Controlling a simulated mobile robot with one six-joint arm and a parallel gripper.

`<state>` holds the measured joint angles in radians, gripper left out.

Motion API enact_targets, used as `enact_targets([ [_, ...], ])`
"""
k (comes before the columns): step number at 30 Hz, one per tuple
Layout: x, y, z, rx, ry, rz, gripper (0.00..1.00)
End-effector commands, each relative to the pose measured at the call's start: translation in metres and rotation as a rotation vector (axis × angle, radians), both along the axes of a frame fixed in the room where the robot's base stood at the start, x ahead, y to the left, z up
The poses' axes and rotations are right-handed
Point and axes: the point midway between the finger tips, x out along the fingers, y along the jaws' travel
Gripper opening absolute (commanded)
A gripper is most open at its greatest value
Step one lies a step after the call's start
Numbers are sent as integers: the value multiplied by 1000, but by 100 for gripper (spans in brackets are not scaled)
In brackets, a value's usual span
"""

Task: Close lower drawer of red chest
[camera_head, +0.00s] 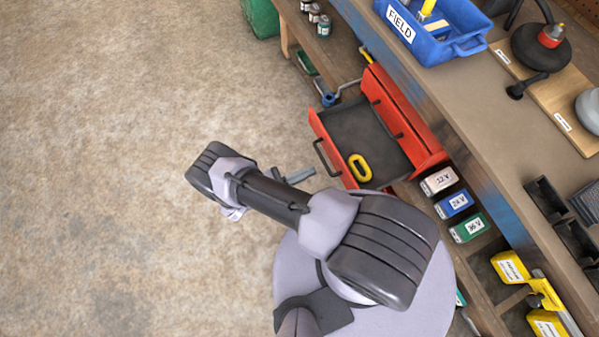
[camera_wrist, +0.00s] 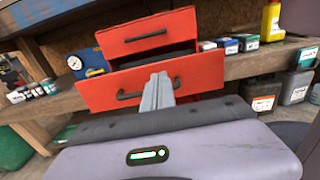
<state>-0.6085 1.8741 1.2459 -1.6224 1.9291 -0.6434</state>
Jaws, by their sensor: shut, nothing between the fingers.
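The red chest (camera_head: 402,112) stands on the shelf under the workbench. Its lower drawer (camera_head: 333,147) is pulled out, with a dark handle on its front and a yellow ring-shaped object (camera_head: 359,167) inside. In the wrist view the lower drawer front (camera_wrist: 205,72) stands forward below the upper drawer (camera_wrist: 147,30), which looks shut. My gripper (camera_head: 306,174) is shut and empty, just outside the lower drawer front, near its lower end in the head view.
Labelled battery-like boxes (camera_head: 457,204) sit right of the chest on the shelf. A blue tool with a gauge (camera_wrist: 88,63) stands left of it. The workbench (camera_head: 470,100) overhangs above, with a blue bin (camera_head: 440,45). The concrete floor (camera_head: 130,130) at left is clear.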

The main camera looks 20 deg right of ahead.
Motion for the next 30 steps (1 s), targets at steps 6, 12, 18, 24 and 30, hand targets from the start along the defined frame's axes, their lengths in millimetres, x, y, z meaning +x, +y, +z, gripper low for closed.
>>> enact_targets([
  [6,1,-47,-1,0,2,-5,0],
  [12,2,-77,-1,1,0,-3,0],
  [18,3,-86,-1,1,0,-1,0],
  [24,3,-86,0,1,0,-1,0],
  [30,-3,-91,1,1,1,-1,0],
])
